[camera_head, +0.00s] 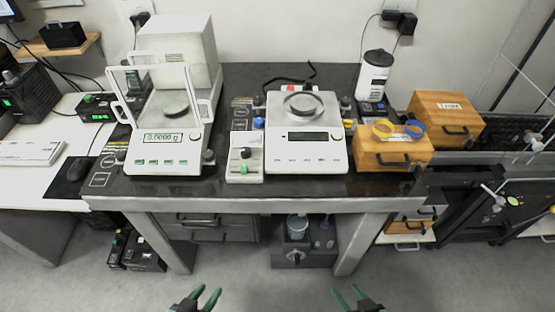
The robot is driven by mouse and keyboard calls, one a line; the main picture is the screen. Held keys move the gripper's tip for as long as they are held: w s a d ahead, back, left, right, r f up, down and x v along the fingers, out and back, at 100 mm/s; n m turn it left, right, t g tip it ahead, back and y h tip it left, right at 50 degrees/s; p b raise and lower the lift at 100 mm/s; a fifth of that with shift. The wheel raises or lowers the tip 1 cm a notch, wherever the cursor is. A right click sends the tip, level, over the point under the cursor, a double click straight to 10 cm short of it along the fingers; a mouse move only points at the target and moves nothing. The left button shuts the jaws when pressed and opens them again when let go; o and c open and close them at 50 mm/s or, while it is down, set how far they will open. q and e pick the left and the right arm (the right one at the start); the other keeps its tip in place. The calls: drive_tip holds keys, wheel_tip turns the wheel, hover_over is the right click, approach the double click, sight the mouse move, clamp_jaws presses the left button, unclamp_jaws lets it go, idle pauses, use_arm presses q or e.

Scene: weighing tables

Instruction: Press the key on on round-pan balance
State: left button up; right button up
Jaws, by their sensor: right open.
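The balance with an open top and a large round pan (303,104) stands in the middle of the dark-topped table. Its white body (305,160) has a display (307,136) that looks dark and blank. A row of small keys (308,160) lies below the display, with labels too small to read. My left gripper (207,293) is open and empty at the bottom edge, in front of the table and well short of the balance. My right gripper (346,292) is open and empty at the bottom edge, also apart from the balance.
A draft-shield balance (165,142) reading 0.0000 g stands to the left. A small white device (244,165) sits between the two balances. A wooden box (392,158) with yellow and blue rings is to the right. The table's front edge (270,205) lies between grippers and balances.

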use_arm(q)
clamp_jaws()
drive_tip(key=shift+s, duration=0.1)
idle(1.3)
